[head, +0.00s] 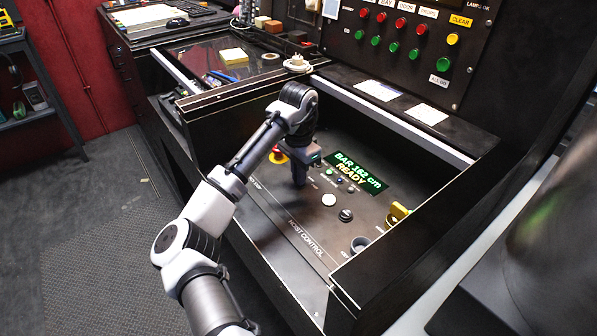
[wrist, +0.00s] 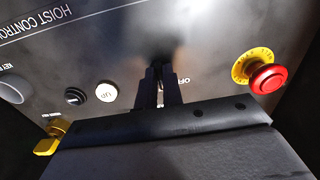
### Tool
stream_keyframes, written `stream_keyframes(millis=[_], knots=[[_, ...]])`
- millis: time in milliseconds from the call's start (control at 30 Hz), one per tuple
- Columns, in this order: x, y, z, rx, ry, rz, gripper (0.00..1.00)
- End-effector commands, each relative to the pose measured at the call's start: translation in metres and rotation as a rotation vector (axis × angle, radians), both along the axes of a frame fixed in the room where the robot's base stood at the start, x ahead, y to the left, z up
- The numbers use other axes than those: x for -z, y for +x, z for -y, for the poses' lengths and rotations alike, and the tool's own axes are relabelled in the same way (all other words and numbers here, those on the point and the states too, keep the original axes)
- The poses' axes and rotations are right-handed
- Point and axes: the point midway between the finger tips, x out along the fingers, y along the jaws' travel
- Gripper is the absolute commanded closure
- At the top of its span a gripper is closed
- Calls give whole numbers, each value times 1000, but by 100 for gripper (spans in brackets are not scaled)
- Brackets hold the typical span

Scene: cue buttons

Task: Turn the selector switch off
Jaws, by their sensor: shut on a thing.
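My gripper (head: 299,183) reaches down to the hoist control panel (head: 285,208), between the red emergency stop and the white button. In the wrist view my gripper (wrist: 160,74) has its two dark fingers close together, shut on the selector switch. The fingers hide nearly all of the switch, with only a thin pale sliver between them, so which way its handle points cannot be told.
The red emergency stop (wrist: 267,79) on its yellow ring is right of my fingers in the wrist view. A white button (wrist: 106,92), a black knob (wrist: 75,97) and a yellow part (wrist: 50,138) are left. A green-lit display (head: 356,173) reads "BAR 162 cm READY". Raised walls border the panel.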

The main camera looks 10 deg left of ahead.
Motion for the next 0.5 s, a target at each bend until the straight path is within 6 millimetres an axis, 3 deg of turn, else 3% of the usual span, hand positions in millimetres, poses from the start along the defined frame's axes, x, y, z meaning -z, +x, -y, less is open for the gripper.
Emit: stream_keyframes(millis=[500], knots=[[-8, -2, 3, -371, -3, -6, 100]])
